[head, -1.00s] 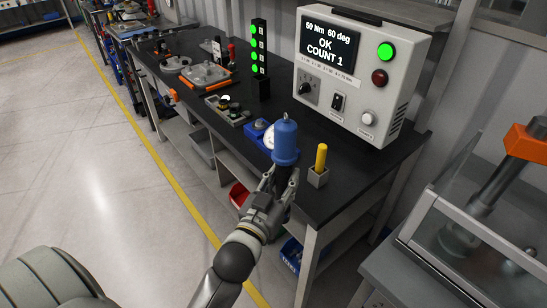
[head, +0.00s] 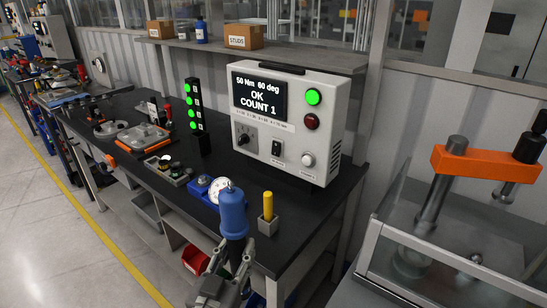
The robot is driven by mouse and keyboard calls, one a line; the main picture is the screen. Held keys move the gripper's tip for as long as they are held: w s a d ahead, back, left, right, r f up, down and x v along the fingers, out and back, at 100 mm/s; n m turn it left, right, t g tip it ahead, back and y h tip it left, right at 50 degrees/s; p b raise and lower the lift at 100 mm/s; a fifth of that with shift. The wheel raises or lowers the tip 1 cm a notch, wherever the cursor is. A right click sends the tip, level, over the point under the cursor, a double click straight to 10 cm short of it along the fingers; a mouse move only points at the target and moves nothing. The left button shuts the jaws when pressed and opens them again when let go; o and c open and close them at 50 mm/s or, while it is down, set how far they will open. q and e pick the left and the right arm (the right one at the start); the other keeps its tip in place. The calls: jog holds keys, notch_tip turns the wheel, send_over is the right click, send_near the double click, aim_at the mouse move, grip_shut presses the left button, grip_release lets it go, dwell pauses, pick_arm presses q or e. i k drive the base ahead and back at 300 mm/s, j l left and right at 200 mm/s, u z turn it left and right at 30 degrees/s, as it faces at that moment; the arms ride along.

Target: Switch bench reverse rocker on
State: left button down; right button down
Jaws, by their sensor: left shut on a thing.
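A small black rocker switch (head: 277,149) is on the front of the light grey control box (head: 318,110), between a dial and a white knob. I cannot clearly tell which way it is tipped. The box's screen (head: 258,92) reads "50 Nm 60 deg OK COUNT 1". My left gripper (head: 238,258) is at the bench's front edge, below and in front of the box. It is shut on a blue-topped tool (head: 233,212), held upright and apart from the rocker. My right gripper is not in view.
A yellow-handled piece (head: 268,206) in a grey block and a round gauge (head: 219,188) stand near the held tool. A black post with green lights (head: 194,115) is left of the box. A clear-walled machine (head: 450,230) with an orange arm is at right.

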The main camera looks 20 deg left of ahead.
aim_at(276, 149)
jog(key=i+j+z, duration=0.1)
jog(key=j+z, duration=0.25)
jog(key=j, duration=0.8)
jog(key=j+z, duration=0.4)
jog(key=j, duration=0.75)
jog(key=k, duration=0.05)
